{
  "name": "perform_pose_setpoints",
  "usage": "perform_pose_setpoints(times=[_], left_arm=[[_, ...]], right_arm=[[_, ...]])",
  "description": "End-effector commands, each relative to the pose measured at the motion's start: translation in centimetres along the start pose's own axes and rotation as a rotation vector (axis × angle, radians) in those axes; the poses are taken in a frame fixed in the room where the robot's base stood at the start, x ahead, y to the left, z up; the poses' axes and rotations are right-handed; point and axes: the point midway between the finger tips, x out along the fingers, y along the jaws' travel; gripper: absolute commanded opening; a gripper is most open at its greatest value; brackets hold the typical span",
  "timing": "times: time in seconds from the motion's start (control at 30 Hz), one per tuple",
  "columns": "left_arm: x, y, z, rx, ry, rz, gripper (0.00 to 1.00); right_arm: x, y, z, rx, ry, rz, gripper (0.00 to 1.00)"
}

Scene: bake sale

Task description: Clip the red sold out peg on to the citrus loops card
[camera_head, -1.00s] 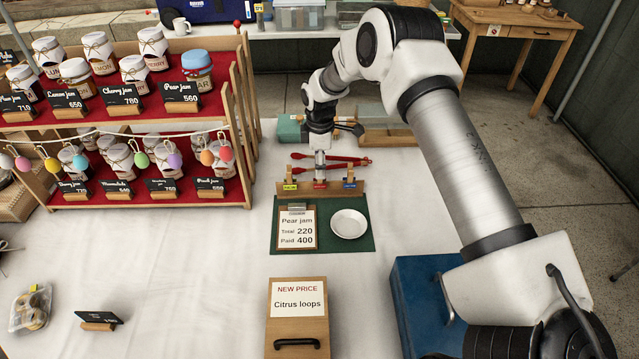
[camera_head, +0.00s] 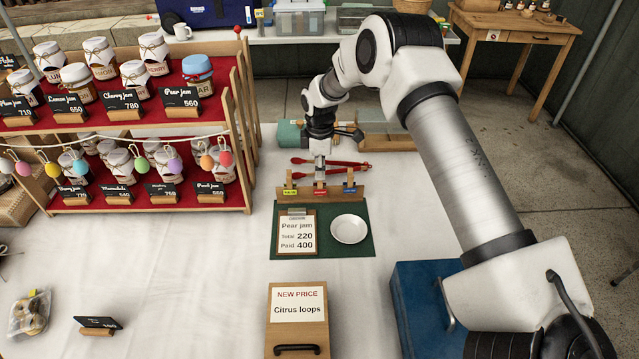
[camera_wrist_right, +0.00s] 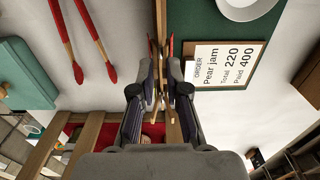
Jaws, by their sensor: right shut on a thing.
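A low wooden rack (camera_head: 299,194) carries a yellow peg (camera_head: 290,191), a red peg (camera_head: 320,189) and a blue peg (camera_head: 349,187). My right gripper (camera_head: 320,174) points down at the rack's middle and is shut on the red peg, which still sits at the rack. In the right wrist view the gripper's fingers (camera_wrist_right: 160,98) close around the peg, mostly hiding it. A white card reading "NEW PRICE Citrus loops" (camera_head: 297,305) is on a wooden box at the front. A small dark card (camera_head: 97,322) stands at lower left, its text unreadable. My left gripper is not in view.
A green mat (camera_head: 342,251) with an order clipboard (camera_head: 297,233) and white dish (camera_head: 349,229) lies before the rack. Red-tipped tongs (camera_head: 330,163) lie behind it. A jam shelf (camera_head: 245,120) stands left, a blue case (camera_head: 415,300) right. The front-left cloth is mostly clear.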

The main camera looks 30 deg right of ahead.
Motion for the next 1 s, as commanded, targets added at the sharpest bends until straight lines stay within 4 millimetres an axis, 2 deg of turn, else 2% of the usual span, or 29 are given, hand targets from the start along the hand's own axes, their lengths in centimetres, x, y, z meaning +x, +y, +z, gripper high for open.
perform_pose_setpoints(times=[0.27, 1.0], left_arm=[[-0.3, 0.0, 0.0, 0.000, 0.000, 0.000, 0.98], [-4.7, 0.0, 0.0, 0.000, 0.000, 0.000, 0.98]], right_arm=[[-0.4, 0.0, 0.0, 0.000, 0.000, 0.000, 0.00], [-5.8, 0.0, 0.0, 0.000, 0.000, 0.000, 0.00]])
